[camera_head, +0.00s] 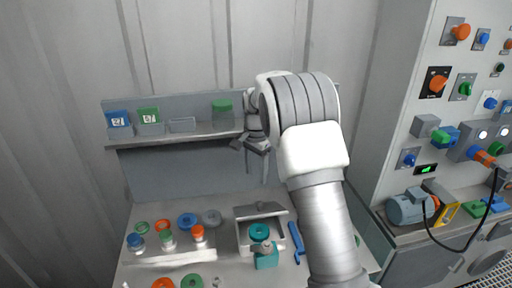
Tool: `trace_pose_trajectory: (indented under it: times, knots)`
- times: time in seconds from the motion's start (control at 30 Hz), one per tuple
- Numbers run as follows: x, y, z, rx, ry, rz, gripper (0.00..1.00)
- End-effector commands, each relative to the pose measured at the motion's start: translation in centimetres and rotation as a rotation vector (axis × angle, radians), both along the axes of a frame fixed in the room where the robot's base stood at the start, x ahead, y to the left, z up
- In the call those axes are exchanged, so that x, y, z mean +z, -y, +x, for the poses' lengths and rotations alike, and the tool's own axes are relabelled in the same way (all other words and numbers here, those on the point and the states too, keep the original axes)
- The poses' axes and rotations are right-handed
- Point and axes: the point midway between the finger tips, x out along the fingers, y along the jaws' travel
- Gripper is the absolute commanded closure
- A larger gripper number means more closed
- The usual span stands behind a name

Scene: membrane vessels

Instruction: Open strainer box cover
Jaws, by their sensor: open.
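A grey box (243,240), which looks like the strainer box, sits on the worktop below my gripper. A grey panel with a small knob, apparently its cover (273,211), lies along the box's back top edge. The front part of the box looks uncovered, with a teal ring (259,231) showing in it. I cannot tell the cover's exact angle. A teal block (266,262) with a grey top piece stands at the box's front. My gripper (257,178) is open and empty, fingers pointing down, above and behind the box, apart from it.
A shelf (175,136) behind holds blue and green bins. Several coloured rings and capped jars (198,234) stand left of the box. A blue tool (296,240) lies close to its right. A control panel (440,100) stands at the right.

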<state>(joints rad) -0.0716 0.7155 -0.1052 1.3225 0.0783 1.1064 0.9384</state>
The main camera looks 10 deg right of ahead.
Motion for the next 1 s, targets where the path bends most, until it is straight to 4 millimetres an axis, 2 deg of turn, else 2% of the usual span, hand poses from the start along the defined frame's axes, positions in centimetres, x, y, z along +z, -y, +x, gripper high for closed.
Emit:
trace_pose_trajectory:
  times: [0.03, 0.2, 0.43, 0.6, 0.87, 0.9, 1.0]
  knots:
    - [1.4, 0.0, 0.1, 0.0, 0.006, -0.001, 0.36]
    - [5.5, 0.0, 0.1, 0.0, 0.005, 0.0, 0.36]
    - [9.5, 0.0, 0.1, 0.0, 0.002, 0.0, 0.36]
    - [10.7, 0.0, 0.0, 0.0, 0.001, 0.001, 0.36]
    - [10.9, 0.0, 0.0, 0.0, 0.0, 0.0, 0.36]
    - [10.9, 0.0, 0.0, 0.0, 0.0, 0.0, 0.37]
    - [10.5, -0.1, -0.2, 0.013, -0.006, -0.01, 0.55]
